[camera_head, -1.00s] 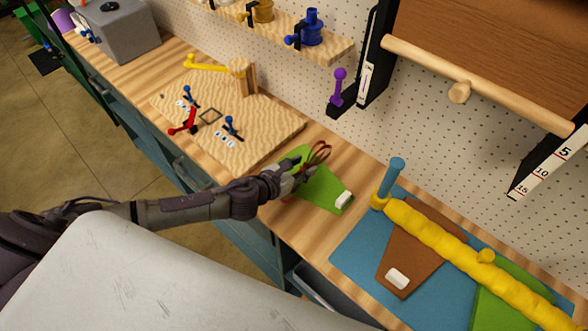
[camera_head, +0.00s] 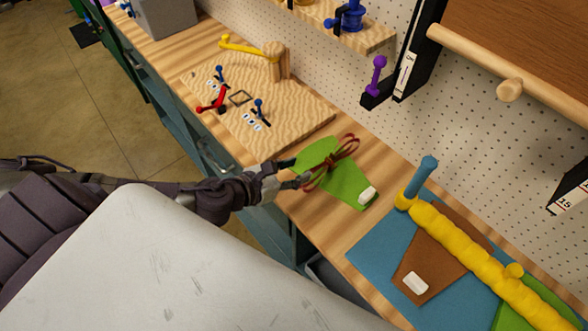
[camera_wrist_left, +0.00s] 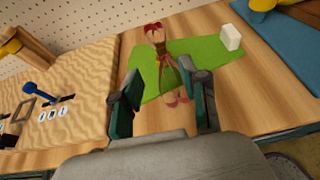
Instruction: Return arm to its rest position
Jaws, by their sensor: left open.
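My left gripper (camera_head: 299,172) is open at the front edge of the wooden bench, beside a green sheet (camera_head: 348,186). In the left wrist view the two fingers (camera_wrist_left: 167,85) are spread wide. My right gripper is in neither view.
A wooden board (camera_head: 245,120) with small coloured levers stands left of the green sheet. A blue mat (camera_head: 375,246) with a brown sheet and a long yellow roll (camera_head: 460,257) lies to the right. A pegboard wall (camera_head: 400,140) bounds the back. Open floor (camera_head: 70,110) lies left.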

